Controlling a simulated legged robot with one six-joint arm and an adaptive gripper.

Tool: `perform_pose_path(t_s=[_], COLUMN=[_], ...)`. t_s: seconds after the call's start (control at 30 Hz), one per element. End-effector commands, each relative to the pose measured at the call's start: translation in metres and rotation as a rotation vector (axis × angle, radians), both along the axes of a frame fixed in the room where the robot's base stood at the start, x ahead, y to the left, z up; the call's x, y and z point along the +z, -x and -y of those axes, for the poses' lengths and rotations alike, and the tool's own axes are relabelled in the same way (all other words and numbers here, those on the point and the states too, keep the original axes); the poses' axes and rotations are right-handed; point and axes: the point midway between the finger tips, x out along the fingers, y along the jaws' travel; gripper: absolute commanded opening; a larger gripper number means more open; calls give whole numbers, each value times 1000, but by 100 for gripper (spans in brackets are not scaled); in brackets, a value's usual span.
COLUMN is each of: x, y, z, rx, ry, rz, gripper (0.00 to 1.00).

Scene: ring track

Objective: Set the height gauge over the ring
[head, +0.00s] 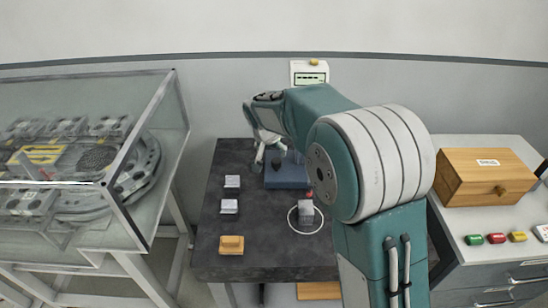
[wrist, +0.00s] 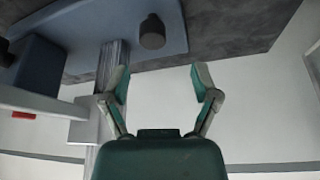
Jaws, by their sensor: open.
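The height gauge has a blue base (head: 288,178) at the back of the dark table; my arm hides part of it in the head view. In the wrist view I see its blue base (wrist: 172,12), a steel column (wrist: 112,62) and a dark round knob (wrist: 152,32). My gripper (wrist: 160,78) is open and empty, fingers spread, with the column beside the left finger. In the head view my gripper (head: 266,150) is at the gauge's left. A thin white ring (head: 292,222) lies on the table's front right, around a small grey block (head: 306,211).
The dark table (head: 262,240) carries two grey blocks (head: 229,206) (head: 232,182) and a yellow block (head: 231,244) at left. A glass case (head: 150,130) stands left. A wooden box (head: 485,177) and small coloured pieces (head: 496,238) sit on a right cabinet.

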Motion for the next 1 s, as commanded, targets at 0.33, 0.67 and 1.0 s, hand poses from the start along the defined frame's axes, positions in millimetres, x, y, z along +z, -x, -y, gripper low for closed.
perform_pose_path(t_s=[0.33, 0.67, 1.0], x=[49, 51, 67], y=[19, 20, 34], z=[-7, -8, 8], rx=[2, 1, 10], ry=[-1, 1, -2], rz=[0, -1, 4], gripper=[78, 78, 78])
